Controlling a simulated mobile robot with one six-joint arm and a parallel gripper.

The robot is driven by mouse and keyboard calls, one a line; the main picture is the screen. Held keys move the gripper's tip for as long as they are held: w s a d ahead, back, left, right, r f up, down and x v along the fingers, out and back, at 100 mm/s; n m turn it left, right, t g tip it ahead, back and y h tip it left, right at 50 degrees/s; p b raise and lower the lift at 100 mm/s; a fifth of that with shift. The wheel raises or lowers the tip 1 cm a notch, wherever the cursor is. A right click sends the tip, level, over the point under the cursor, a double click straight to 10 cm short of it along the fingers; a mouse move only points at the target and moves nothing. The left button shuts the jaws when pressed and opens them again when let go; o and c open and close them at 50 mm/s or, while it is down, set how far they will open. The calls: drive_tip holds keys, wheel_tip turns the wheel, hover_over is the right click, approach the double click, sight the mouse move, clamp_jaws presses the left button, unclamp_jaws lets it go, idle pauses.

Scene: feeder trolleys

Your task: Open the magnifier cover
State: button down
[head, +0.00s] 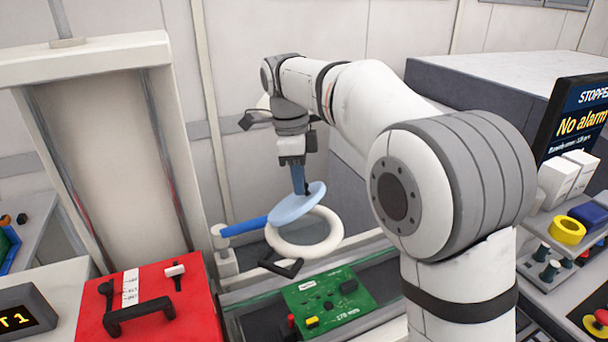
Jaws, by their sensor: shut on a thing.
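The magnifier has a white ring (325,242) above the conveyor rails. Its cover, a light blue disc (285,211), stands tilted up over the ring's far side, so the ring's opening shows below it. A darker blue bar (245,225) runs from the disc's left side toward a white post (222,252). My gripper (300,187) points down from above with its blue fingers at the disc's upper part, shut on the cover. The exact contact at the fingertips is too small to make out.
A green circuit board (325,305) lies on the rails below the ring. A red box with a black handle (150,305) stands at front left. At right are a screen (580,115), a yellow tape roll (568,231) and a red button. A white-framed panel rises at left.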

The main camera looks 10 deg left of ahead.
sight(292, 201)
drive_tip(key=shift+s+a+f, duration=0.1)
drive_tip(key=shift+a+f, duration=0.1)
drive_tip(key=shift+a, duration=0.1)
drive_tip(key=c, duration=1.6)
unclamp_jaws()
drive_tip(key=shift+o, duration=1.4)
drive_tip(key=shift+w+a+f, duration=0.2)
drive_tip(key=shift+w+a, duration=0.05)
drive_tip(key=shift+w, duration=0.1)
drive_tip(key=shift+o, duration=0.6)
drive_tip(key=shift+s+d+r, duration=0.1)
drive_tip(key=shift+d+r, duration=0.05)
drive_tip(key=shift+d, duration=0.05)
drive_tip(key=shift+s+d, duration=0.1)
drive_tip(key=shift+w+a+r, duration=0.2)
drive_tip(key=shift+r, duration=0.35)
wheel_tip(292, 201, up, 7)
drive_tip(key=shift+a, duration=0.35)
